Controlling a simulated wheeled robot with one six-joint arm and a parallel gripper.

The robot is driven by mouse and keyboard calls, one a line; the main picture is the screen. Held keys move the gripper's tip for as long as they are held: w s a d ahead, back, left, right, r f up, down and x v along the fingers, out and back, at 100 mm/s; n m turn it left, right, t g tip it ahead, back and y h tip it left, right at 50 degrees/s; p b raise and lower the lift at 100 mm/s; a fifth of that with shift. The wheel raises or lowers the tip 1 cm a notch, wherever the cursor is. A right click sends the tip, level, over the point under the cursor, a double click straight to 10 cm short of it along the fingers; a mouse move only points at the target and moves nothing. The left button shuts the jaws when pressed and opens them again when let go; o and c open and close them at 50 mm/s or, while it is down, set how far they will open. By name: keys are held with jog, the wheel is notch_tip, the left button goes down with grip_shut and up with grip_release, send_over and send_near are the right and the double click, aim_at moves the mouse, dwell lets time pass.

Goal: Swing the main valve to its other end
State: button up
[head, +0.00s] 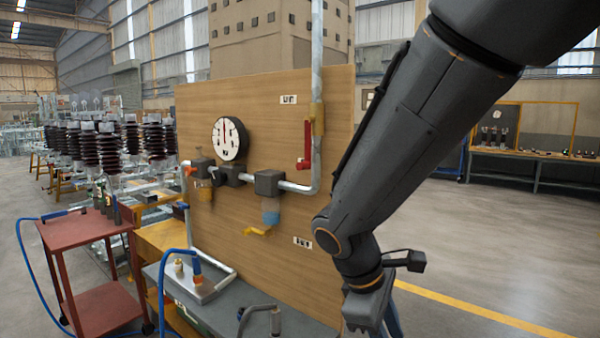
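A wooden panel (265,90) carries grey pipework with several valves. A yellow lever (260,232) sits lower, under a blue-bodied part (270,212). My gripper (375,318) points down at the lower right, beside the panel's edge and apart from the red lever. Its fingers are partly hidden and cut off, so its opening is unclear.
A round gauge (230,139) stands above the horizontal pipe. A grey bench top (280,325) below the panel holds small fittings and a blue hose (163,285). A red cart (85,229) stands at the left. The floor right of my arm is open, with a yellow line (490,315).

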jog(key=w+a+r+n+t+h+b, duration=0.1)
jog(key=w+a+r+n+t+h, duration=0.25)
jog(key=w+r+n, duration=0.25)
jog(key=n+t+h+b, duration=0.2)
jog(key=n+t+h, duration=0.1)
jog(key=n+t, duration=0.65)
send_near(296, 168)
jog(key=x, duration=0.4)
jog(key=shift+d+m, duration=0.15)
jog(key=shift+m, duration=0.2)
jog(key=p+x, duration=0.1)
jog(key=x, duration=0.6)
jog(key=shift+w+d+r+p, duration=0.1)
jog(key=shift+w+p, duration=0.1)
jog(key=shift+p, duration=0.1)
jog(key=shift+c, duration=0.5)
grip_shut()
